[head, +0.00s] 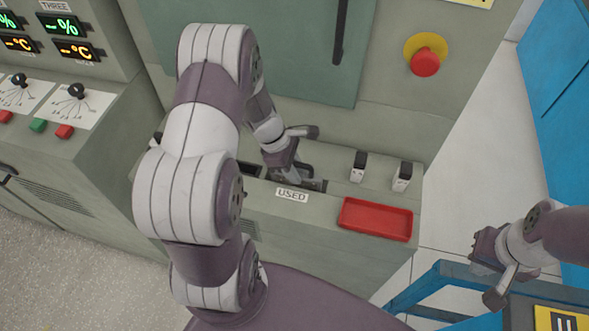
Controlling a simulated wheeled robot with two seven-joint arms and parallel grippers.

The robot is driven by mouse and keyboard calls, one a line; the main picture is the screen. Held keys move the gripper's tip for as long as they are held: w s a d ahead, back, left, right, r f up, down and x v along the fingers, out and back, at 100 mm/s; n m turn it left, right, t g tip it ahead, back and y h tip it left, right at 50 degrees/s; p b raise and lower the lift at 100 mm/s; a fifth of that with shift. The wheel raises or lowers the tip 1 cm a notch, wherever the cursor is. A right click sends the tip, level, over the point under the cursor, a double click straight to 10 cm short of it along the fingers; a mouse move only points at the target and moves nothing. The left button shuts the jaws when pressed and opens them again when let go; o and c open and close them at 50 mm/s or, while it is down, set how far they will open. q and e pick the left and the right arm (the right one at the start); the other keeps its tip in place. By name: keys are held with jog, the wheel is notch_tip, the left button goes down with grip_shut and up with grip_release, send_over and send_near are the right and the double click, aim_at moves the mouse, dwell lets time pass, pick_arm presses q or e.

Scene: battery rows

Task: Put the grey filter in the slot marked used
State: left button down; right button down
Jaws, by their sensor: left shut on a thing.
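My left gripper (294,160) is at the back of the ledge, just behind the white label USED (292,194). It is shut on a grey thing (306,172), seemingly the grey filter, mostly hidden by the fingers. This thing is at the dark slot (316,185) behind the label; I cannot tell how deep it sits. My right gripper (489,269) is at the lower right, with its fingers apart and nothing between them, far from the ledge.
Another dark slot (249,169) lies to the left, partly behind my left arm. Two black-and-white upright pieces (358,167) (402,176) stand on the ledge at right. A red tray (376,219) is in front of them. A blue frame (440,283) is near my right gripper.

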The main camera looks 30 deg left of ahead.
pick_arm(q)
jog(key=shift+s+f, duration=0.1)
jog(key=shift+f, duration=0.1)
jog(key=c, duration=1)
grip_release()
jog(key=shift+r, duration=0.1)
